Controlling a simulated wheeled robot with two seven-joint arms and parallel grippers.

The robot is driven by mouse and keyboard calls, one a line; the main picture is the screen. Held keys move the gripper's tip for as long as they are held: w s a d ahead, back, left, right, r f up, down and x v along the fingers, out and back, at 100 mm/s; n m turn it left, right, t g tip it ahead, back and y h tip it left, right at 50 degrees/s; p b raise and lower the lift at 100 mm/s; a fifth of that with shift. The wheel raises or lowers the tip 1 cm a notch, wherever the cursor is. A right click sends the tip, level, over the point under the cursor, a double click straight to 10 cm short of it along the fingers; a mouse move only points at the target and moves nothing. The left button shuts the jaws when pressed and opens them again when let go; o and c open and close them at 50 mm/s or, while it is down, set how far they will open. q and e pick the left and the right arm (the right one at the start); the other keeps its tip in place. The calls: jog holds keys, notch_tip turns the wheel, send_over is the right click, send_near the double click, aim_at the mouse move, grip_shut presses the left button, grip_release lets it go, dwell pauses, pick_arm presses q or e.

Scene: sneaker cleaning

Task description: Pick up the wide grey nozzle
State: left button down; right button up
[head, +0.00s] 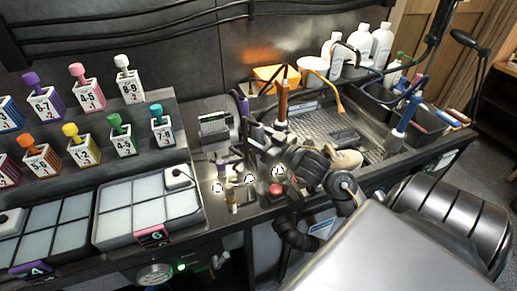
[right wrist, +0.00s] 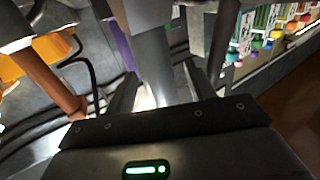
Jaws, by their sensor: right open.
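My right gripper (head: 250,145) reaches in from the lower right over the bench, just behind a row of small white round labels (head: 249,179). In the right wrist view its two fingers (right wrist: 160,92) stand apart, open. A grey, wide-topped piece (right wrist: 150,35) shows between and beyond the fingers; it looks like the wide grey nozzle, but I cannot tell whether the fingers touch it. In the head view the gripper and arm cover much of this spot, and I cannot make out the grey nozzle clearly. My left gripper is not in view.
A short brass-coloured piece (head: 231,197) and a red button (head: 276,190) are at the front. A sink grate (head: 330,122) lies to the right, light trays (head: 150,207) left.

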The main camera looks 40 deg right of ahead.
jog(key=shift+w+a, duration=0.15)
jog(key=shift+w, duration=0.6)
jog(key=shift+s, duration=0.1)
jog(key=shift+c, duration=0.4)
grip_shut()
